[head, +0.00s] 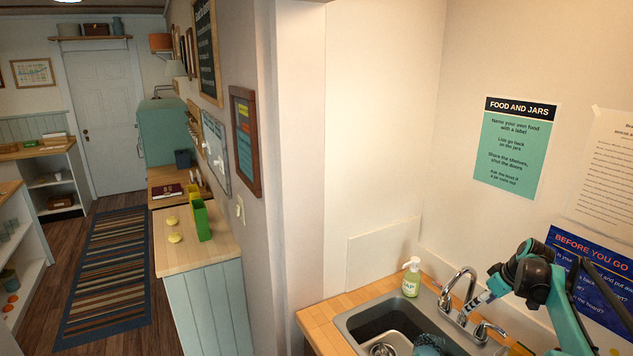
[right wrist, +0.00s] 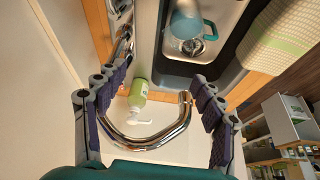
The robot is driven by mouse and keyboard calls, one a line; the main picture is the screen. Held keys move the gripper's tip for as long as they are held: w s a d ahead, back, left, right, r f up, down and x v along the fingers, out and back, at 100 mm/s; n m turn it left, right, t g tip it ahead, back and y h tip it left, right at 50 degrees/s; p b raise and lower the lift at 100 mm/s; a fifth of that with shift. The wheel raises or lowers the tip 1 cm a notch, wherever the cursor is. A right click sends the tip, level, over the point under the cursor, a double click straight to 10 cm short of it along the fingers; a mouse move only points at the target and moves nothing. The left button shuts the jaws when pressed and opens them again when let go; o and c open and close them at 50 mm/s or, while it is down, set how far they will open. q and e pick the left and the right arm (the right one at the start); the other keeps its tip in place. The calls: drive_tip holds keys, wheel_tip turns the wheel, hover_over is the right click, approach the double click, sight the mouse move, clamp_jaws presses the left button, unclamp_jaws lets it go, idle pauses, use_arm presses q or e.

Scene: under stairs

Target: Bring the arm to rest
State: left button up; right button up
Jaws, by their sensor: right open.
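My right arm comes in from the right edge of the head view, teal and black. Its gripper (head: 482,300) is beside the chrome faucet (head: 459,284), above the right part of the sink (head: 352,326). In the right wrist view the gripper (right wrist: 162,80) is open, its dark padded fingers spread wide with nothing held. The curved faucet spout (right wrist: 150,142) shows between the fingers; I cannot tell whether they touch it. My left gripper is not in view.
A green soap bottle (head: 411,278) with a white pump stands behind the sink. A blue-grey mug (right wrist: 186,22) is in the basin. A wall with posters (head: 516,148) stands close behind the arm. Open floor with a striped rug (head: 105,275) lies far left.

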drive_tip(key=s+a+r+m+t+h+b, duration=0.1)
drive_tip(key=s+a+b, duration=0.1)
drive_tip(key=s+a, duration=0.7)
drive_tip(key=s+a+r+m+b, duration=0.1)
drive_tip(key=s+a+r+b, duration=0.15)
drive_tip(key=s+a, duration=0.65)
drive_tip(key=s+a+f+m+t+b, duration=0.1)
drive_tip(key=s+a+f+b, duration=0.3)
drive_tip(key=s+a+f, duration=0.8)
drive_tip(key=s+f+m, duration=0.1)
drive_tip(key=s, duration=0.2)
drive_tip(key=shift+s+f+m+t+h+b, duration=0.15)
drive_tip(key=shift+s+m+t+h+b, duration=0.15)
drive_tip(key=shift+t+h+b, duration=0.1)
